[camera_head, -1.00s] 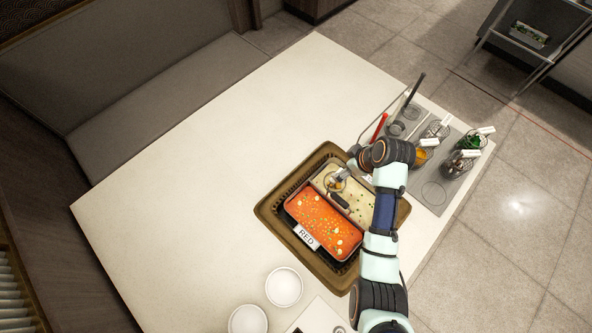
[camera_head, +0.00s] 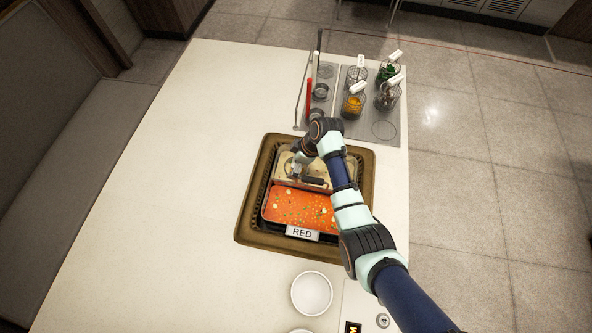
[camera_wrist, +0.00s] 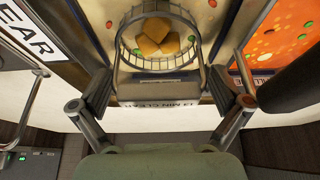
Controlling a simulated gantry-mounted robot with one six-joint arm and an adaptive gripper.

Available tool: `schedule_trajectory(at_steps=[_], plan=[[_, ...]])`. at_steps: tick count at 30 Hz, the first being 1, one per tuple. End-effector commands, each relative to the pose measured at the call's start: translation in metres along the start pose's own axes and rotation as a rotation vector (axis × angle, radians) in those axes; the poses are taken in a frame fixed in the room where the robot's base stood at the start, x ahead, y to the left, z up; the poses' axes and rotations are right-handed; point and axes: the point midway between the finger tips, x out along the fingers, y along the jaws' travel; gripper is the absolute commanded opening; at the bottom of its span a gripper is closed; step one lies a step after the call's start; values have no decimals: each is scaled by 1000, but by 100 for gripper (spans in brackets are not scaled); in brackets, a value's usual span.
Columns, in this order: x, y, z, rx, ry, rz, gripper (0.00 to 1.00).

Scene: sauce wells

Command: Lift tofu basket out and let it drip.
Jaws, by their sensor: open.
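The tofu basket is a wire basket (camera_wrist: 160,45) holding golden-brown cubes (camera_wrist: 160,36). In the wrist view it sits in the pale broth (camera_wrist: 206,18) at the top centre. A grey block with lettering (camera_wrist: 160,88) is on its near side. My gripper (camera_wrist: 163,97) is open, with one finger on each side of this block and no visible grip on it. In the head view my gripper (camera_head: 296,168) is low over the pale half of the divided pot and mostly hides the basket. A dark handle-like piece (camera_head: 313,181) shows beside it.
The pot's red broth half (camera_head: 290,205) lies nearer, with a RED label (camera_head: 302,233). A brown surround (camera_head: 250,215) frames the pot. Several labelled baskets, including a yellow-filled one (camera_head: 353,104), stand on a grey tray (camera_head: 385,131) behind. A white bowl (camera_head: 312,293) is in front.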

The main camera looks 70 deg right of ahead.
Motion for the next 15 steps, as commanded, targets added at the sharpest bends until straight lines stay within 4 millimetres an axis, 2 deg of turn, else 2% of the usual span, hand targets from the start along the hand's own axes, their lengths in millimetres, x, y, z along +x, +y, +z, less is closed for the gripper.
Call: schedule_trajectory(at_steps=[2,9,15], plan=[[8,1,0,0,0,2,100],[9,0,0,0,0,2,98],[9,0,0,0,0,2,65]])
